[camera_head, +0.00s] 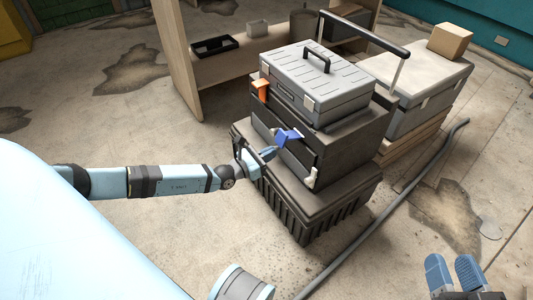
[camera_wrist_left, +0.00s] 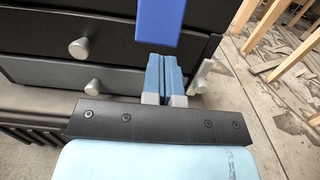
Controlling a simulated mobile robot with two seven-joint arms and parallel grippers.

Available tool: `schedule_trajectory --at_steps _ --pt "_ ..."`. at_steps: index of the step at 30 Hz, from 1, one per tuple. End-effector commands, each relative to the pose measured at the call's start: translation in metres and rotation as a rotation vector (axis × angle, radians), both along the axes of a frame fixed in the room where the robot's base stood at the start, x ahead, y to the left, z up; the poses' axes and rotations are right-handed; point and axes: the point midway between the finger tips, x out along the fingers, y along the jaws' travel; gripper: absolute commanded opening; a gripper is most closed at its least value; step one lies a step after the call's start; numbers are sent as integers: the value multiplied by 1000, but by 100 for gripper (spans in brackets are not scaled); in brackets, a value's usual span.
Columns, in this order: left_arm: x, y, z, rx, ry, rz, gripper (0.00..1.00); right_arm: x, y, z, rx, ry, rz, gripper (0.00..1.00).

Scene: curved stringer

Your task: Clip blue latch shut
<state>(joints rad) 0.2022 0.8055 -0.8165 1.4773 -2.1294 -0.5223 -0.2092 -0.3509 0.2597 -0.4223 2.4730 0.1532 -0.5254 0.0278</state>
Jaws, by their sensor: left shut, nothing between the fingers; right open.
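The blue latch (camera_head: 288,136) sticks out from the front of the dark drawer box (camera_head: 340,150) in the stacked tool tower. In the left wrist view the blue latch (camera_wrist_left: 159,22) hangs above the fingertips, in front of the drawers. My left gripper (camera_head: 272,152) is at the drawer front, just below and beside the latch. Its fingers (camera_wrist_left: 165,75) are shut together with nothing between them. Whether they touch the latch is unclear. My right gripper (camera_head: 455,272) is open and empty at the bottom right, away from the tower.
An orange latch (camera_head: 261,90) sits higher on the tower. A grey toolbox (camera_head: 315,80) lies on top, and a ribbed black crate (camera_head: 310,215) forms the base. Drawer knobs (camera_wrist_left: 82,47) stick out beside my fingers. A grey hose (camera_head: 400,205) crosses the floor. A wooden shelf (camera_head: 178,60) stands behind.

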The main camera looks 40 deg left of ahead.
Motion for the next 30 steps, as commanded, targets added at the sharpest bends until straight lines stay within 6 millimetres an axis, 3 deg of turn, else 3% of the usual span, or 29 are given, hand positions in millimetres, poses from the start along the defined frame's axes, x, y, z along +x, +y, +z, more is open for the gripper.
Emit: schedule_trajectory --at_steps 6,13,19,30 --pt "-46 20 -19 6 6 0 0 -5 3 2 29 50 2 44" --pt "-79 33 -34 4 6 1 0 -9 5 -1 52 90 2 44" --pt "-88 37 -39 3 5 1 0 -9 6 -1 57 99 2 44" --pt "-85 38 -41 14 10 14 0 -9 5 -1 58 100 2 44"
